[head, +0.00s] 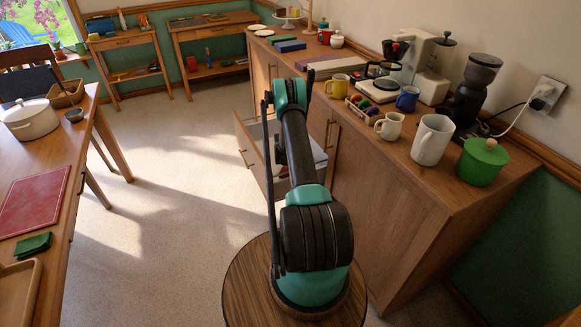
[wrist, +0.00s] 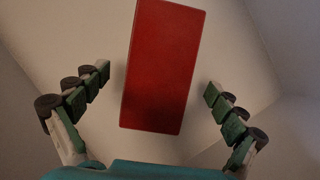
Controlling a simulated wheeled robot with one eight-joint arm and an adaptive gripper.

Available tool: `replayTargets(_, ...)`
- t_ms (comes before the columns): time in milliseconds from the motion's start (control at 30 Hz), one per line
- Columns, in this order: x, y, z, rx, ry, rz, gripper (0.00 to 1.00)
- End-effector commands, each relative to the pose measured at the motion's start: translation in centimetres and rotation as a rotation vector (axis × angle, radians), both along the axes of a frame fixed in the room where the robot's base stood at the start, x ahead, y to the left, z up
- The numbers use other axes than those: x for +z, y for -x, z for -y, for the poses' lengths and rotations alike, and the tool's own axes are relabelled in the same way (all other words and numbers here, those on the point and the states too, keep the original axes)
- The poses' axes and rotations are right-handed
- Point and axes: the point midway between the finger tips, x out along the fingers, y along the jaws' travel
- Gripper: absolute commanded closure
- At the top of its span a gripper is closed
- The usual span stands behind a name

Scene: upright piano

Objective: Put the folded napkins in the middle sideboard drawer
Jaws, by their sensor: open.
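In the wrist view my gripper (wrist: 157,84) is open, with one finger on each side of a flat red rectangular block (wrist: 160,50), apart from it. The block may be a folded napkin; I cannot tell for sure. It lies on a pale surface with pale walls, which looks like a drawer's inside. In the head view a sideboard drawer (head: 249,148) is pulled out, its pale inside partly showing behind my arm. My gripper is hidden there by my arm. Dark blue and green flat stacks (head: 290,46) lie on the sideboard top (head: 420,165). A folded dark green cloth (head: 33,244) lies on the left table.
Mugs (head: 432,139), a green pot (head: 482,161), a coffee maker (head: 384,82) and a grinder (head: 472,95) crowd the sideboard top. The left table (head: 75,135) holds a white pot (head: 30,119) and a red board (head: 35,200). The floor (head: 170,200) between is clear.

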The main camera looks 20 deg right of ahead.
Motion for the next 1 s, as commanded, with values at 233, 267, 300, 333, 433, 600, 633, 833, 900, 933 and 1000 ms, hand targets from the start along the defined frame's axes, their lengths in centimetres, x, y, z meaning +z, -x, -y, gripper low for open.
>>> replayTargets(233, 4.4, 1.3, -1.3, 0.001, 0.0, 0.0, 0.04)
replayTargets(267, 4.8, 1.4, -1.4, 0.001, 0.0, 0.0, 0.04)
replayTargets(300, 5.4, 1.6, -1.6, 0.001, 0.0, 0.0, 0.04)
replayTargets(333, 5.9, 1.8, -1.7, 0.001, 0.0, 0.0, 0.04)
replayTargets(433, 7.1, 2.1, -2.0, 0.001, 0.0, 0.0, 0.04)
replayTargets(600, 8.3, 2.5, -2.4, 0.0, 0.001, -0.001, 0.04)
replayTargets(633, 8.5, 2.6, -2.4, -0.001, 0.0, 0.0, 0.04)
replayTargets(833, 11.9, 3.0, -3.7, -0.087, -0.038, 0.03, 0.04)
replayTargets(900, 14.4, 3.5, -4.7, -0.161, -0.071, 0.055, 0.04)
replayTargets(933, 15.6, 3.8, -5.2, -0.198, -0.087, 0.067, 0.04)
replayTargets(1000, 18.4, 4.7, -6.4, -0.291, -0.128, 0.096, 0.04)
